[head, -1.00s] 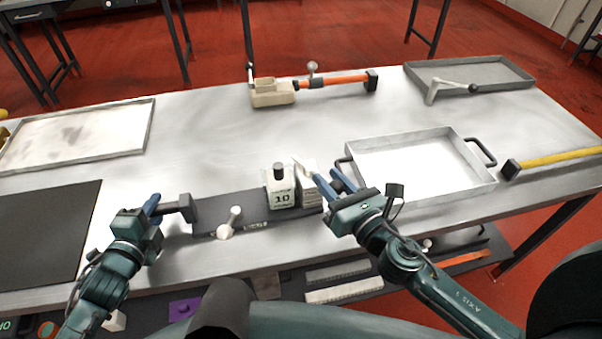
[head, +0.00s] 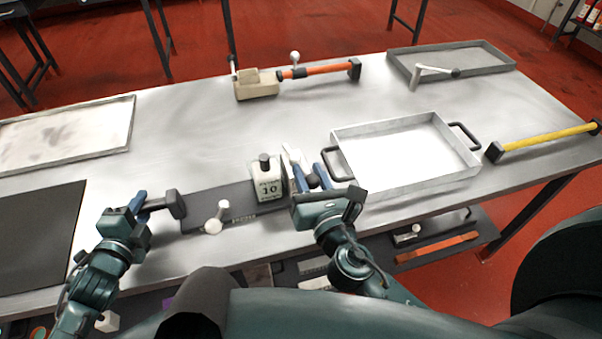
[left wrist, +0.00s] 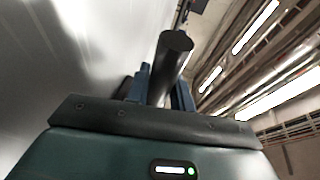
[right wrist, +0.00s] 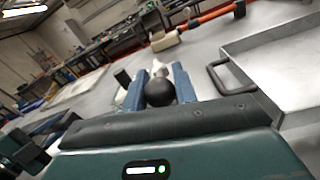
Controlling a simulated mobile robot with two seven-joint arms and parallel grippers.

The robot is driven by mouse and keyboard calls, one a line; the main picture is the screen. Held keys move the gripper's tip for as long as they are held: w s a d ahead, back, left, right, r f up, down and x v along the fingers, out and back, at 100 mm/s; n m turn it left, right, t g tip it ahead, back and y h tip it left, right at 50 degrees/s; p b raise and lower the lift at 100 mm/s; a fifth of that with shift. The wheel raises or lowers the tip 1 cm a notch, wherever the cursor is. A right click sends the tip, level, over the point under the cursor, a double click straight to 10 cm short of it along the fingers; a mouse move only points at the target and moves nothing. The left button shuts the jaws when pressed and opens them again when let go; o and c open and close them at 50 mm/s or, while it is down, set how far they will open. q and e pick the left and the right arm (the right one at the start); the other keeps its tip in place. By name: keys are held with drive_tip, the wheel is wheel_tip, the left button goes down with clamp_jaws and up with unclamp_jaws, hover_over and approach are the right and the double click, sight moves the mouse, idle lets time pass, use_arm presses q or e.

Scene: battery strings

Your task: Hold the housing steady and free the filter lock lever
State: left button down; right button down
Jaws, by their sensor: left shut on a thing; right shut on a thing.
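A long dark grey housing (head: 235,212) lies near the table's front edge, with a dark handle (head: 176,203) at its left end. My left gripper (head: 152,205) is shut on this handle, which also shows between its fingers in the left wrist view (left wrist: 168,62). A white lever with a round knob (head: 217,217) stands on the housing's front. My right gripper (head: 312,176) is shut on a dark round knob (right wrist: 160,92) at the housing's right end. A white piece (head: 292,156) shows just beyond it. Whether this knob belongs to the lock lever is unclear.
A cream block marked 10 (head: 268,184) stands at the housing's right part, left of my right gripper. An empty handled tray (head: 362,193) is close on the right. A cream-and-orange tool (head: 258,88) lies behind. The table's middle is clear.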

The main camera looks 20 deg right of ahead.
drive_tip(key=c, duration=1.1)
unclamp_jaws()
drive_tip(key=s, duration=0.7)
drive_tip(key=shift+d+f, duration=0.1)
drive_tip(key=shift+s, duration=0.3)
drive_tip(key=shift+c, duration=0.4)
